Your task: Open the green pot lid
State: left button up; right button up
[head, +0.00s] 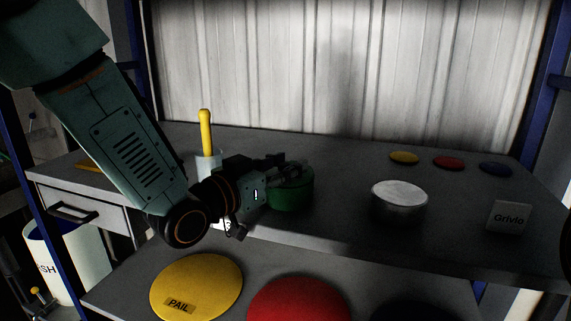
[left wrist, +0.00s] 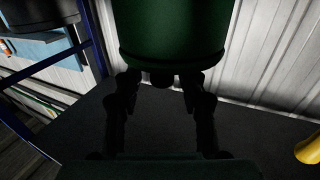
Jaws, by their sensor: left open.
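The green pot (head: 292,194) stands on the upper shelf left of the middle in the head view. It fills the top middle of the left wrist view (left wrist: 172,30), its rim facing the fingers. My left gripper (head: 290,167) reaches in from the left and overlaps the pot's top in the head view. In the left wrist view my open fingers (left wrist: 160,85) stand apart at the rim. A small dark piece, perhaps the lid's knob, shows between the fingertips. Whether the fingers touch the pot is unclear. The lid is partly hidden. My right gripper is not in view.
Three small discs lie behind. A yellow handle (head: 206,132) rises behind my arm. Large coloured discs, including a yellow one (head: 197,283), lie below.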

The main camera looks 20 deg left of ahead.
pick_arm(q)
jog(key=shift+w+a+f, duration=0.2)
jog(key=shift+w, duration=0.2)
jog(key=shift+s+r, duration=0.15)
jog(key=shift+s, duration=0.15)
jog(key=shift+s+d+r, duration=0.15)
jog(key=shift+d, duration=0.1)
jog(key=shift+c, duration=1.2)
jog(key=shift+w+a+f, duration=0.15)
jog(key=shift+w+f, duration=0.05)
jog(key=shift+w, duration=0.15)
jog(key=c, duration=0.5)
jog(key=shift+s, duration=0.1)
grip_shut()
